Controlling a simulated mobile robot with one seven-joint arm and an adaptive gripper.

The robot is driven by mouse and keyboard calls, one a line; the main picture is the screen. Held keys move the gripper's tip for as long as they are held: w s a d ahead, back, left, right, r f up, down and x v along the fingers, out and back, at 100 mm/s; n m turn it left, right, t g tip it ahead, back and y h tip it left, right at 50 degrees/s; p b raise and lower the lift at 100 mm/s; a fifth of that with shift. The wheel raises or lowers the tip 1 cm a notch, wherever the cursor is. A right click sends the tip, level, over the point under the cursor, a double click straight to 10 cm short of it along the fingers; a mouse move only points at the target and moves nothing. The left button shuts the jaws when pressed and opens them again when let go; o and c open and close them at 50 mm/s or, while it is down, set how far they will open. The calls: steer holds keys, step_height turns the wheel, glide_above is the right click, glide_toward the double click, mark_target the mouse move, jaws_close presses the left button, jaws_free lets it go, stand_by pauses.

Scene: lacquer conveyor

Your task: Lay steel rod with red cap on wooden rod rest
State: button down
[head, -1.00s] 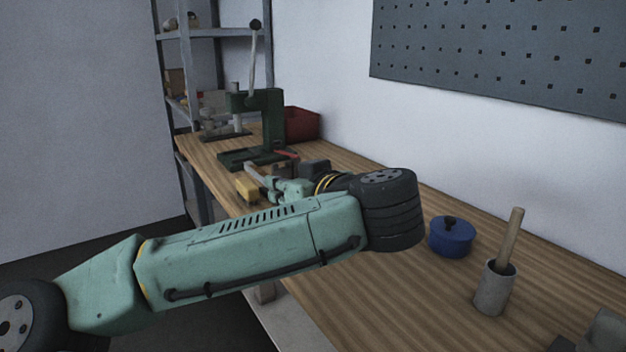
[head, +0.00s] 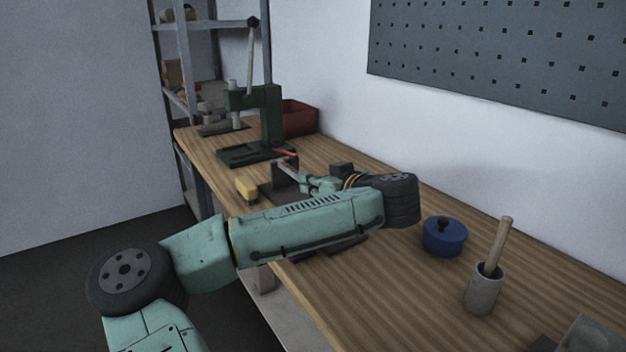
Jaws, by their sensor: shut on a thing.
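My gripper (head: 300,180) is at the far end of my green arm, low over the middle of the bench and seen from behind. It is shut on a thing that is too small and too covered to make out. A small red piece (head: 286,153) shows just beyond the gripper, near the press base. I cannot tell whether it is the red cap of the steel rod. I cannot make out the wooden rod rest for sure; my arm covers part of the bench.
A dark green lever press (head: 271,115) and a red bin (head: 299,118) stand at the back. A dark upright plate (head: 284,175) is by the gripper. A blue lidded pot (head: 444,238) and a grey cup (head: 484,290) with a wooden stick stand right.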

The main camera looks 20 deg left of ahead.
steer(key=c, duration=1.6)
jaws_free()
steer(key=shift+r+p, duration=0.1)
steer(key=shift+p, duration=0.35)
steer(key=s+d+b, duration=0.2)
steer(key=d, duration=0.1)
steer(key=shift+r+b+v, duration=0.15)
steer(key=shift+b+v, duration=0.3)
steer(key=shift+v, duration=1.35)
steer(key=shift+r+b+v, duration=0.1)
steer(key=shift+b+v, duration=0.35)
steer(key=shift+v, duration=1.35)
steer(key=shift+a, duration=0.1)
